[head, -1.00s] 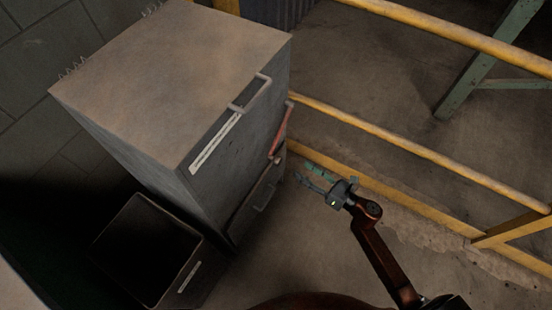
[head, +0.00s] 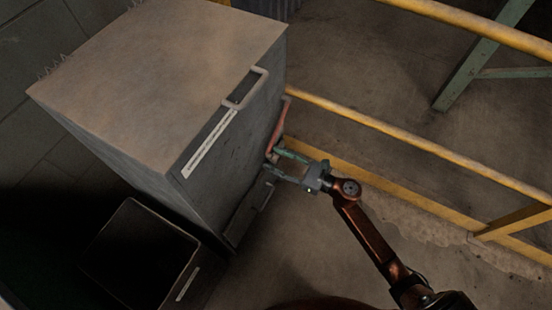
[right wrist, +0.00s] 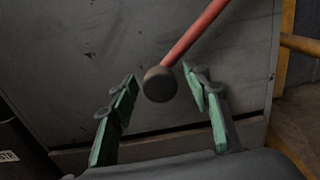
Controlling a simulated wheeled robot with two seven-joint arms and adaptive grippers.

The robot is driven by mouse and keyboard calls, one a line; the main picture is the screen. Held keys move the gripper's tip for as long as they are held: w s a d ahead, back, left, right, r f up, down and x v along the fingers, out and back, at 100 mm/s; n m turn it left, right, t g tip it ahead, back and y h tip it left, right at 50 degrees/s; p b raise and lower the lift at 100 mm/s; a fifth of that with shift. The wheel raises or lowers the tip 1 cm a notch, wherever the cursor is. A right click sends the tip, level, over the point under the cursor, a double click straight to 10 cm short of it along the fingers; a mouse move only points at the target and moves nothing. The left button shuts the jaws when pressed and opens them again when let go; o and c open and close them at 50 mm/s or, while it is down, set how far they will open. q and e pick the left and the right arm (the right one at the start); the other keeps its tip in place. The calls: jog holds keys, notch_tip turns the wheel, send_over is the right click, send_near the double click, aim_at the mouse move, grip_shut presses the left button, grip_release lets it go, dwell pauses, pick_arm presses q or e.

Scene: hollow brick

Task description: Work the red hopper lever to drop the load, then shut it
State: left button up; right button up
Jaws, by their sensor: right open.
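The grey hopper cabinet (head: 170,80) stands at the left in the head view. The red lever (head: 281,121) is on its front right side, slanting down to a dark round knob. My left gripper is not in view.
A dark open-topped bin (head: 140,255) stands on the floor at the cabinet's front left. A lower panel with a handle (head: 266,196) is below the lever. Yellow rails (head: 420,155) run along the right.

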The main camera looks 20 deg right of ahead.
jog(key=shift+c, duration=0.4)
grip_shut()
